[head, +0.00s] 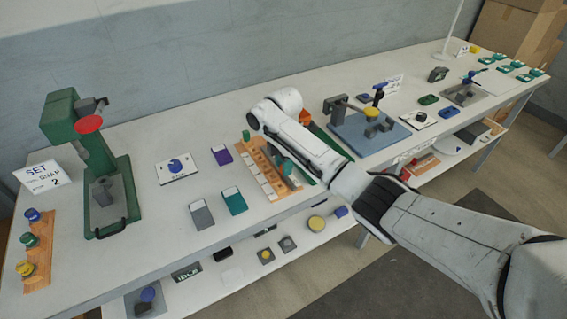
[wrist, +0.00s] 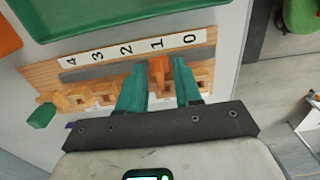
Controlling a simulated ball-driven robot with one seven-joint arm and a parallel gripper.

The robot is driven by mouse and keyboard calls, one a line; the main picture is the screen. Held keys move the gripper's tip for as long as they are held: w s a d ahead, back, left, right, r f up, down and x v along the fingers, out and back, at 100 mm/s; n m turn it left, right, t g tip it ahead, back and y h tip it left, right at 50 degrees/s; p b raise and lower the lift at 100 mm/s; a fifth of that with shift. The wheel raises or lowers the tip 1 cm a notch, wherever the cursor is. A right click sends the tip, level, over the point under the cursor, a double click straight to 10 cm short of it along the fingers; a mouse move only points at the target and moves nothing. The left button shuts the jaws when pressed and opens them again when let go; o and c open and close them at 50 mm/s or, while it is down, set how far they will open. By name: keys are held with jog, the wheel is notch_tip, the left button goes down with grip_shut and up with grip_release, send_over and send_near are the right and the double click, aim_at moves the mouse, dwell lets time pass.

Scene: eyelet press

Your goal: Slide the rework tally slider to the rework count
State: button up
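The rework tally is a wooden board (wrist: 50,72) with a grey slot and white labels 4, 3, 2, 1, 0 from left to right in the wrist view. It also shows in the head view (head: 256,160), partly hidden by my arm. The orange slider (wrist: 160,72) stands by the label 1. My gripper (wrist: 160,78) has its teal fingers on either side of the slider, apart from each other, with the slider between them. The gap to the slider looks small, and contact is not clear. In the head view my gripper (head: 285,167) is low over the board.
A green tray (wrist: 120,15) lies beyond the labels, with an orange bin (wrist: 8,38) at its left. A green knob (wrist: 42,115) sits at the board's left end. Purple (head: 222,155), teal (head: 234,201) and grey (head: 202,214) blocks lie left of the board. A green press (head: 100,180) stands further left.

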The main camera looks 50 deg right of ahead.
grip_shut()
dwell(1.3)
